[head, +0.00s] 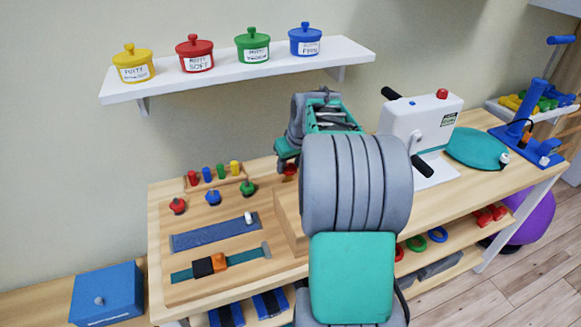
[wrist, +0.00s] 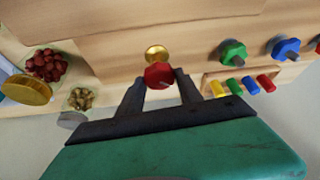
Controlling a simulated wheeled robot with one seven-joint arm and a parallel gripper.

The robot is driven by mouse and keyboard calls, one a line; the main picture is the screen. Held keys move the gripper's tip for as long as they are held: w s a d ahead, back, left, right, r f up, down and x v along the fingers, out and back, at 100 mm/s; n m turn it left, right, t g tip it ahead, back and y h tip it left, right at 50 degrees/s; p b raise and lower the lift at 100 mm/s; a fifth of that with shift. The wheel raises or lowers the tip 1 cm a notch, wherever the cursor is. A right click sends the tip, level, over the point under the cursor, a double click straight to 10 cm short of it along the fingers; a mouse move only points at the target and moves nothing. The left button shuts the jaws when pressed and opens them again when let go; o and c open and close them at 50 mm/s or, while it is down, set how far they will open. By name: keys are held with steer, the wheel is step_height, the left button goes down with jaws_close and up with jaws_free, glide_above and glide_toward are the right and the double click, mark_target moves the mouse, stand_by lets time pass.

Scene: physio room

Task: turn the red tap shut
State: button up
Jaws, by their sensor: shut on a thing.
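The red tap (wrist: 159,76) shows in the wrist view as a faceted red handle in front of a round brass part (wrist: 157,52) on the wooden board. My gripper (wrist: 160,80) has one dark finger on each side of the handle and is shut on it. In the head view a bit of the red handle (head: 290,170) shows below my gripper, at the left edge of my arm. My arm hides most of the tap's surroundings there. The angle of the tap is hard to tell.
Green (wrist: 233,51) and blue (wrist: 285,47) knobs and a row of coloured pegs (wrist: 240,86) are beside the tap. Jars (wrist: 45,66) stand on the other side. A shelf (head: 240,70) with lidded pots hangs above. A white crank machine (head: 420,120) stands right of my arm.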

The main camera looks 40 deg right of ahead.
steer(key=m, duration=0.2)
steer(key=m+h, duration=0.1)
steer(key=m, duration=0.1)
steer(key=shift+a+g+h, duration=0.15)
steer(key=shift+g+h, duration=0.15)
steer(key=shift+g, duration=0.1)
steer(key=m, duration=0.3)
steer(key=m+g+h, duration=0.1)
steer(key=m, duration=0.2)
steer(key=shift+w+a+h, duration=0.1)
steer(key=shift+w+h, duration=0.1)
steer(key=shift+h, duration=0.1)
steer(key=m+g+p, duration=0.1)
steer(key=m, duration=0.1)
steer(key=m+g+p, duration=0.1)
steer(key=m, duration=0.2)
steer(key=shift+w+r+h, duration=0.15)
steer(key=shift+h, duration=0.15)
steer(key=shift+m+g+p, duration=1)
steer(key=shift+m+p, duration=0.25)
steer(key=shift+m, duration=0.95)
steer(key=o, duration=1.4)
steer(key=shift+c, duration=0.2)
steer(key=shift+f, duration=0.2)
